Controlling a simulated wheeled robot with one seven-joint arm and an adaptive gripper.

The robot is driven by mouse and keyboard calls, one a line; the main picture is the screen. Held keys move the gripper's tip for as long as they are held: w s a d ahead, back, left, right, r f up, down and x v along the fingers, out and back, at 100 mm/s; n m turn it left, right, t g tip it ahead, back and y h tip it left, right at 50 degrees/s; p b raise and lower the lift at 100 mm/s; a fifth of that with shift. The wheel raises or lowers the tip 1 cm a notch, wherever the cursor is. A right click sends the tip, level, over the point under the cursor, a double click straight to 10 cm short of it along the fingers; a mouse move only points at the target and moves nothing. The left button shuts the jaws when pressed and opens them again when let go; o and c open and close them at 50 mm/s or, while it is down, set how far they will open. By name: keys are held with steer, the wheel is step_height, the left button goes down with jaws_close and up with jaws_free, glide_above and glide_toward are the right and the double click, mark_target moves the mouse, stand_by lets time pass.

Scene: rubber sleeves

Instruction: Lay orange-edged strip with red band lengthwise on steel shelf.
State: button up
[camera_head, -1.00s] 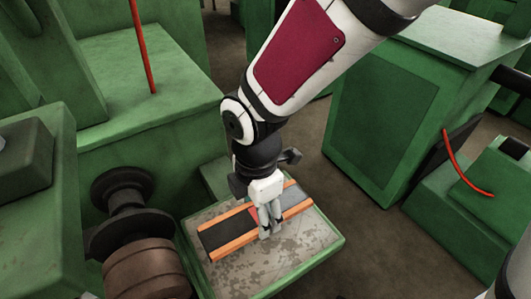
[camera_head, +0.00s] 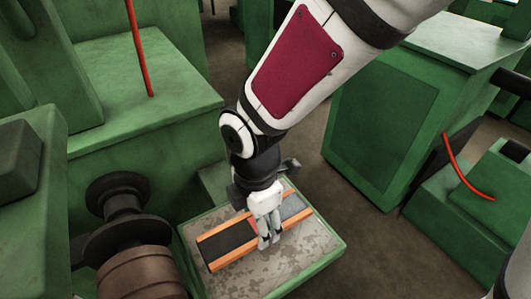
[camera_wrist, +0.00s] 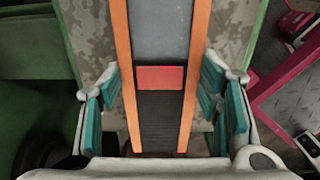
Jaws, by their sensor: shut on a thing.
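The orange-edged strip (camera_head: 231,240) has a black part, a grey part and a red band (camera_wrist: 160,78) across it between them. It lies along the length of the steel shelf (camera_head: 292,258), a mottled grey plate with a green rim. My gripper (camera_head: 268,242) is shut on the strip near the red band, with its teal-padded fingers on both long sides in the wrist view. The strip is over or on the shelf; I cannot tell whether its underside touches. My fingers hide part of the strip in the head view.
A dark round spindle with a brown drum (camera_head: 141,272) stands left of the shelf. Green machine blocks (camera_head: 385,120) rise behind and to the right. A red cable (camera_head: 466,178) hangs at the right. Bare floor (camera_head: 375,240) lies right of the shelf.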

steer(key=shift+f+b, duration=0.9)
steer(key=shift+f, duration=0.65)
steer(key=o, duration=1.2)
steer(key=shift+o, duration=0.2)
